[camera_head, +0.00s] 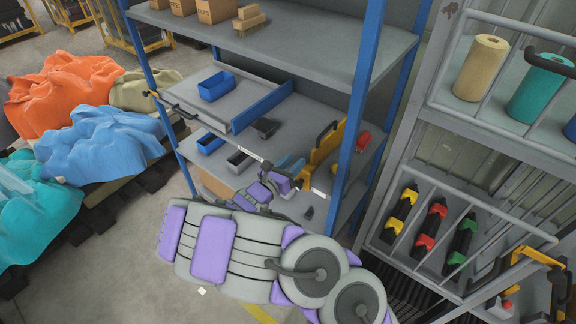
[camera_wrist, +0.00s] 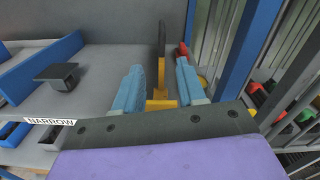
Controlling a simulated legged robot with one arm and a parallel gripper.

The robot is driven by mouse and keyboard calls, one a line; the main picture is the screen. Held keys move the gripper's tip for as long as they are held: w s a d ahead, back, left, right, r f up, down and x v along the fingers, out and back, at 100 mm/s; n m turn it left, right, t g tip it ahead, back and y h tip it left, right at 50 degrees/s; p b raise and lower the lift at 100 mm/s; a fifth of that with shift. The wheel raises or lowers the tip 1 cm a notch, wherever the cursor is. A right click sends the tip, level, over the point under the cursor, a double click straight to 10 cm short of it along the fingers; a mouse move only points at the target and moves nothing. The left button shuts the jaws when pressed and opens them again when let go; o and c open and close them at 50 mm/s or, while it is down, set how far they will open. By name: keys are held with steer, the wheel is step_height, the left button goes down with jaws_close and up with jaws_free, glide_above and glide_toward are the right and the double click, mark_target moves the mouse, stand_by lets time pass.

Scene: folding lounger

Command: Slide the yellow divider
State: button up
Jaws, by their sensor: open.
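In the wrist view, yellow parts of the divider (camera_wrist: 160,104) and the upright dark handle (camera_wrist: 162,45) show between my two blue fingers. My gripper (camera_wrist: 160,66) is open, with one finger on each side of the divider's line. I see a gap beside each finger and cannot tell whether the tips reach the handle. In the head view, my gripper (camera_head: 291,163) is just left of the divider, and my wrist hides the shelf in front.
A blue divider (camera_head: 263,107) and a black block (camera_head: 265,128) are left on the shelf; a red object (camera_head: 364,143) is right of the yellow divider. A blue shelf post (camera_head: 358,110) stands close on the right. A NARROW label (camera_wrist: 51,121) marks the shelf edge.

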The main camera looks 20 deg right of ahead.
steer(key=shift+v, duration=1.05)
steer(key=s+d+r+m+g+h, duration=0.2)
steer(key=s+d+r+m+g, duration=0.65)
steer(key=d+r+m, duration=0.2)
steer(key=s+d+r+m+g+y, duration=0.1)
steer(key=s+d+m+g+y, duration=0.1)
steer(key=s+m, duration=0.35)
steer(key=s+d+r+m+g+y, duration=0.1)
steer(key=s+r+m+g, duration=0.15)
steer(key=s, duration=0.55)
steer(key=s+a+f+m+g+y+b, duration=0.1)
steer(key=s+a+m+y, duration=0.25)
steer(key=s, duration=0.25)
steer(key=s+a+f+m+y, duration=0.2)
steer(key=s+m+y, duration=0.15)
steer(key=s, duration=0.25)
steer(key=s+a+m+t+y, duration=0.1)
steer(key=s+a+y, duration=0.5)
steer(key=a, duration=0.6)
steer(key=shift+s+a+m+t+y+b, duration=0.35)
steer(key=shift+s+m+b, duration=0.1)
steer(key=shift+m, duration=0.1)
